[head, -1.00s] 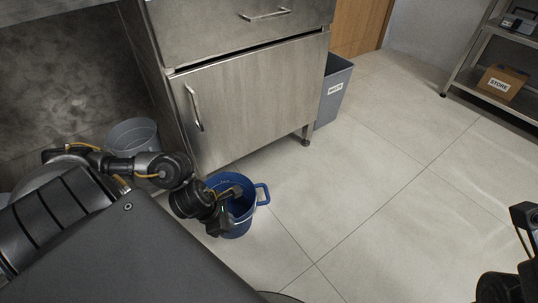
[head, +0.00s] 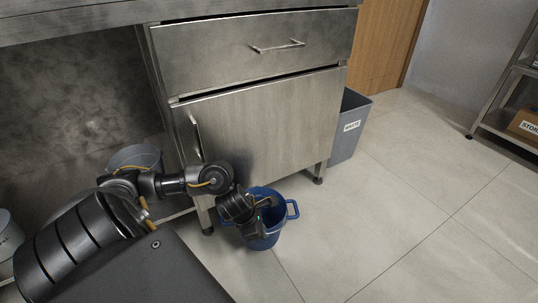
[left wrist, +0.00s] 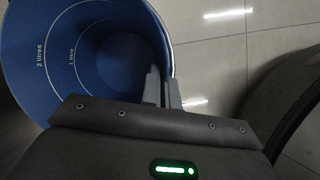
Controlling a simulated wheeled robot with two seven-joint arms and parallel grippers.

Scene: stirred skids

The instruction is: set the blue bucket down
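The blue bucket (head: 268,232) is upright in front of the steel cabinet, with a blue loop handle on its right side. My left gripper (head: 270,203) reaches over its near rim and is shut on the bucket's wall. In the left wrist view the two fingers (left wrist: 163,88) pinch the rim of the bucket (left wrist: 62,45), whose inside shows litre marks and looks empty. Its underside is hidden, so I cannot tell whether it touches the floor. My right gripper is not in view.
The steel cabinet (head: 260,125) stands just behind the bucket. A grey waste bin (head: 347,125) is at its right side, and a grey bucket (head: 137,158) is under the bench at left. A shelf (head: 505,125) is at far right. Tiled floor (head: 400,215) to the right is clear.

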